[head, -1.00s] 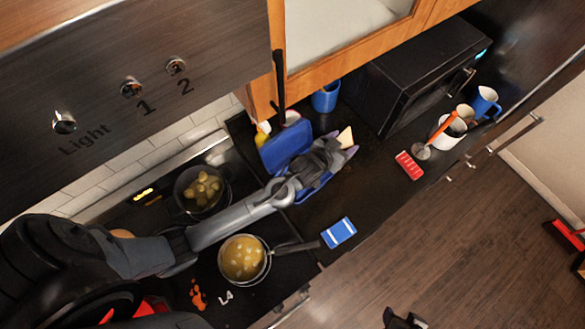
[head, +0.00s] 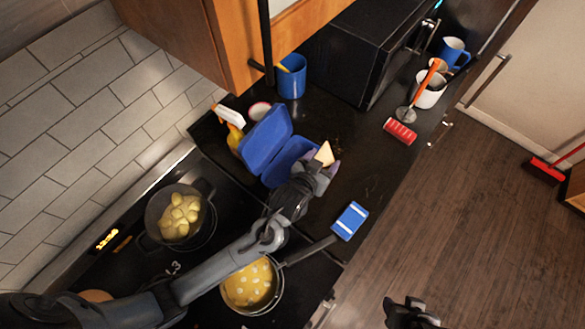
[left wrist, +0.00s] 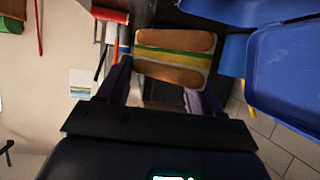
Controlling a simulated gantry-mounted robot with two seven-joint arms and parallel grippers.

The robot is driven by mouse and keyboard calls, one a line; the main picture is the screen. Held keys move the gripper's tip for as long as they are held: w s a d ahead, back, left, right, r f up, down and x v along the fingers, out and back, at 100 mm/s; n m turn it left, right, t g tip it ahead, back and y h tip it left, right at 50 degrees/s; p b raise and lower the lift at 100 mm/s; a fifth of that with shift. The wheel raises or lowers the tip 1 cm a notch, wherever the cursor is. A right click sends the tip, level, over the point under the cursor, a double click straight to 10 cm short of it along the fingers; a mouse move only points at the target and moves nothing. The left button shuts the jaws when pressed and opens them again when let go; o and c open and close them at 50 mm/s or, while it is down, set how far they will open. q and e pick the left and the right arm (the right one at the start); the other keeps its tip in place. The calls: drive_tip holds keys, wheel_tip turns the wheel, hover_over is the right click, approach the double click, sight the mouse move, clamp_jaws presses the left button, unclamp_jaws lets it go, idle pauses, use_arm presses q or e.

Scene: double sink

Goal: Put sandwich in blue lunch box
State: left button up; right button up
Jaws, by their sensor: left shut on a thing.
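My left gripper (head: 327,168) is shut on the sandwich (head: 325,153), whose pale corner shows at the fingertips. In the left wrist view the sandwich (left wrist: 173,58) shows two brown bread edges with yellow and green filling, between the fingers of the gripper (left wrist: 160,90). The blue lunch box (head: 266,139) stands open on the black counter, lid raised at the back left. The gripper and sandwich are at its right side; the arm hides part of its base. The box also shows at right in the left wrist view (left wrist: 285,70). My right gripper (head: 408,314) is at the bottom edge, its jaws unclear.
A spray bottle (head: 231,128), mugs and a black microwave (head: 355,50) stand behind.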

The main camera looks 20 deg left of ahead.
use_arm(q)
drive_tip(key=a+f, duration=0.1)
drive_tip(key=a, duration=0.2)
drive_tip(key=a+f, duration=0.2)
drive_tip(key=a, duration=0.1)
drive_tip(key=a+f, duration=0.2)
drive_tip(key=shift+s+a, duration=0.3)
drive_tip(key=shift+a, duration=0.1)
drive_tip(key=shift+f, duration=2.1)
drive_tip(key=shift+f, duration=0.1)
drive_tip(key=o, duration=0.6)
drive_tip(key=shift+p+v, duration=0.4)
drive_tip(key=shift+v, duration=5.65)
